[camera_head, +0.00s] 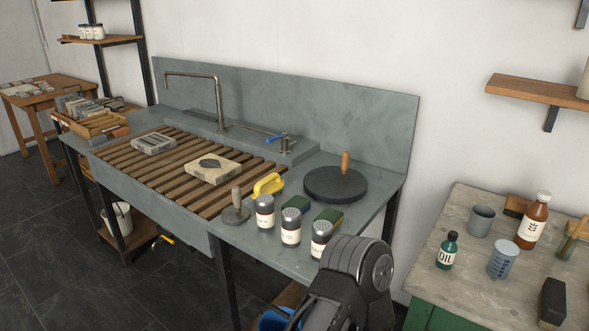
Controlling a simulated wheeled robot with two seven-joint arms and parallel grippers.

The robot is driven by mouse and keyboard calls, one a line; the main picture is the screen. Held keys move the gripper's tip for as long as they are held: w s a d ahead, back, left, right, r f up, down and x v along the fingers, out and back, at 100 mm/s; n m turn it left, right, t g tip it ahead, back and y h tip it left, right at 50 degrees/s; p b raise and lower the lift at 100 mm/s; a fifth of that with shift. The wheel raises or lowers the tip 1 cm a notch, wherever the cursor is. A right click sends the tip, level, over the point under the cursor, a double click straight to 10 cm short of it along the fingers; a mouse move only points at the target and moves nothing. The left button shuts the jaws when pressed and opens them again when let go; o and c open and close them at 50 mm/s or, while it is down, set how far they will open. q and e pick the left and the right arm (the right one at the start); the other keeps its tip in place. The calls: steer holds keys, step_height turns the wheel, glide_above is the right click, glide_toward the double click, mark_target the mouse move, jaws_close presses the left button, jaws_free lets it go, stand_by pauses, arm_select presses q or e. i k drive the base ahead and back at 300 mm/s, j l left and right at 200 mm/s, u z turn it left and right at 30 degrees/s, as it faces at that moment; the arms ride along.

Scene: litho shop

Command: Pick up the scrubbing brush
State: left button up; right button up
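A yellow loop-handled object (268,185), which looks like the scrubbing brush, sits on the grey sink bench near the right end of the wooden slats. Its bristles cannot be made out at this size. Neither of my grippers is in view. Only a dark joint of one of my arms shows at the bottom, in front of the bench's right end.
Shaker jars (290,229) line the bench's front edge, with green-and-yellow sponges (329,217) behind. A black disc with a wooden handle (336,185) lies behind them. A stone slab (213,169) rests on the slats. A worktable (474,285) with bottles stands at right.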

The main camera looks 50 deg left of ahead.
mark_target(268, 185)
steer(key=k+j, duration=0.1)
steer(key=j, duration=0.35)
steer(key=k+j, duration=0.1)
steer(key=j, duration=0.4)
steer(key=k+j, duration=0.1)
steer(key=j, duration=0.85)
steer(key=k+j, duration=0.15)
steer(key=j, duration=0.3)
steer(key=k+j+z, duration=0.1)
steer(key=j, duration=0.35)
